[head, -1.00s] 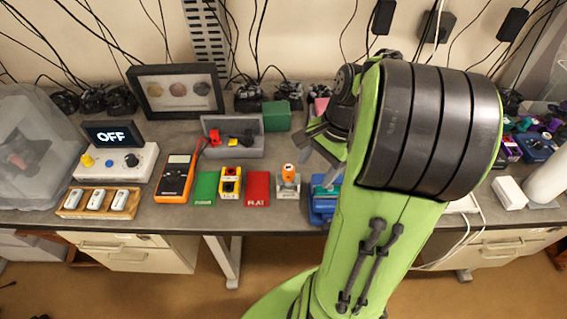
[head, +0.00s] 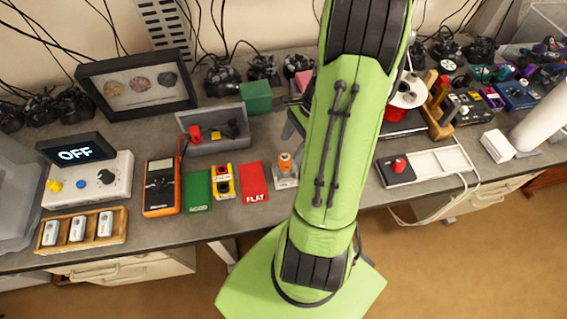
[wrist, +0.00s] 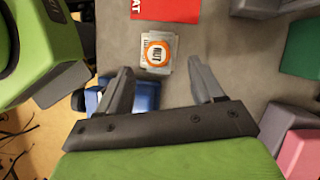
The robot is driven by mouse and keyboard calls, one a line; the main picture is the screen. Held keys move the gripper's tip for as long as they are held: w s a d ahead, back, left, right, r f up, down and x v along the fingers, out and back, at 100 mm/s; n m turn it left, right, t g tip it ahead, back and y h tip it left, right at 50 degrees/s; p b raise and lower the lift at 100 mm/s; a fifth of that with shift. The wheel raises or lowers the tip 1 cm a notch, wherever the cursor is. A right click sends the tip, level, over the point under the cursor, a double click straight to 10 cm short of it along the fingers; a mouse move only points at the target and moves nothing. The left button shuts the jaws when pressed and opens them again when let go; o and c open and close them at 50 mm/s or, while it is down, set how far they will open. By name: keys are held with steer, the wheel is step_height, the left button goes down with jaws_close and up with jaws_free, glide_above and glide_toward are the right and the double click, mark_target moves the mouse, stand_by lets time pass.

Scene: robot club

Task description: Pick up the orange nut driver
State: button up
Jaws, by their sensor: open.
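The orange nut driver (head: 285,162) stands upright in a small grey holder (head: 286,182) on the bench, right of the red FLAT card. In the wrist view the nut driver (wrist: 159,50) is seen from above as an orange ring with a white NUT label. My gripper (wrist: 160,72) is open and empty, its fingertips to either side of and just below the nut driver in that picture, apart from it. In the head view my arm hides most of the gripper.
The red FLAT card (head: 255,182), a yellow block (head: 222,182) and a green card (head: 197,190) lie left of the holder. A grey bin (head: 214,130) and green box (head: 257,97) stand behind. A blue object (wrist: 146,94) lies under my gripper's view.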

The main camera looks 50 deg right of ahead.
mark_target(288, 156)
steer(key=shift+x, duration=0.8)
steer(key=x, duration=0.5)
steer(key=shift+s+b, duration=0.15)
steer(key=shift+b, duration=0.25)
steer(key=shift+f, duration=0.2)
steer(key=shift+c, duration=1.1)
steer(key=c, duration=0.9)
step_height(288, 156, up, 10)
steer(key=shift+r+p, duration=0.15)
steer(key=shift+p, duration=0.9)
steer(key=o, duration=0.5)
steer(key=c, duration=0.4)
step_height(288, 156, up, 3)
steer(key=p, duration=0.3)
steer(key=shift+r+p, duration=0.2)
steer(key=shift+p, duration=0.2)
